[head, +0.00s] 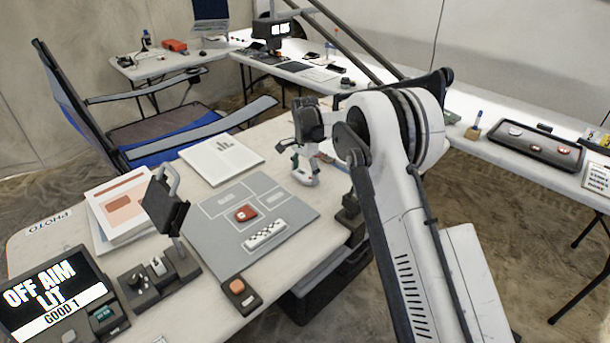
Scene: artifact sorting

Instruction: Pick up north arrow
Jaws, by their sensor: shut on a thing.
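My gripper (305,178) hangs over the table at the right edge of the grey mat (222,255), with its fingers pointing down. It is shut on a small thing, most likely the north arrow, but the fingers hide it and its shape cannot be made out. No north arrow shows on the mat. A red piece with a white mark (246,214) lies in the middle of the mat. A black-and-white scale bar (266,234) lies below it, inside an outlined box.
A lamp-like stand (166,205), a screen (52,292) and an orange-button box (239,292) stand at the front. A blue folding chair (170,128) is behind. A side table holds a dark tray (525,145).

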